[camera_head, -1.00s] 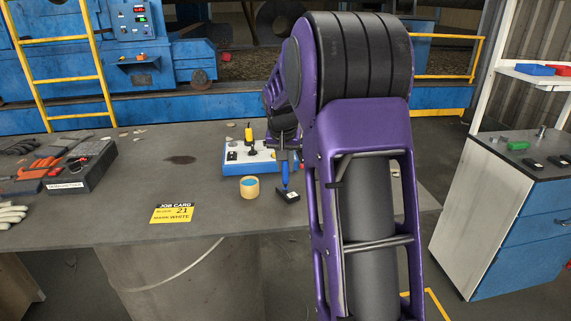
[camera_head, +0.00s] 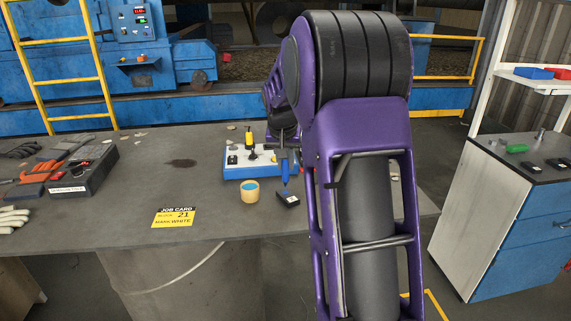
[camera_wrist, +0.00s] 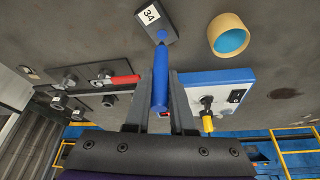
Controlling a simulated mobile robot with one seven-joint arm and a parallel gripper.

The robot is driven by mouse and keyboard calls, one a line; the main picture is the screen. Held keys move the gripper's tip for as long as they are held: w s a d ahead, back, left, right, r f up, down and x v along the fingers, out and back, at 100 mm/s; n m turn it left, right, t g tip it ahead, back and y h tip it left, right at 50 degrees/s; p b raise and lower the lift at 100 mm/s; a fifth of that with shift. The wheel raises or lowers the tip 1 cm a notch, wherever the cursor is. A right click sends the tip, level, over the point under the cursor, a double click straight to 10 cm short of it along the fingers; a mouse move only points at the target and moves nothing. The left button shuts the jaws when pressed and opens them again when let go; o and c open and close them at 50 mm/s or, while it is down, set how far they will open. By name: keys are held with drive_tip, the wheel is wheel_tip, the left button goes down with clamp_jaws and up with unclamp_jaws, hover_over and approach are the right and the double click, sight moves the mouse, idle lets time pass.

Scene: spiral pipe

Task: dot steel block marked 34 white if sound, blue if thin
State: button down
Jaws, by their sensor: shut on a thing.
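The steel block marked 34 (camera_wrist: 150,22) is a small dark block with a white number label, lying on the grey bench; in the head view the block (camera_head: 287,199) is right of the tan cup. A blue spot shows on its top beside the label. My gripper (camera_wrist: 161,80) is shut on a blue pen-like marker (camera_wrist: 160,75). Its tip points at the block, and a small gap seems to show between them. In the head view the marker (camera_head: 286,172) hangs over the block. The tan cup (camera_wrist: 230,38) has blue inside.
A black instrument case (camera_head: 83,170) and gloves lie left.

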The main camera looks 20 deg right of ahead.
drive_tip(key=shift+r+p, duration=1.65)
drive_tip(key=shift+r, duration=0.9)
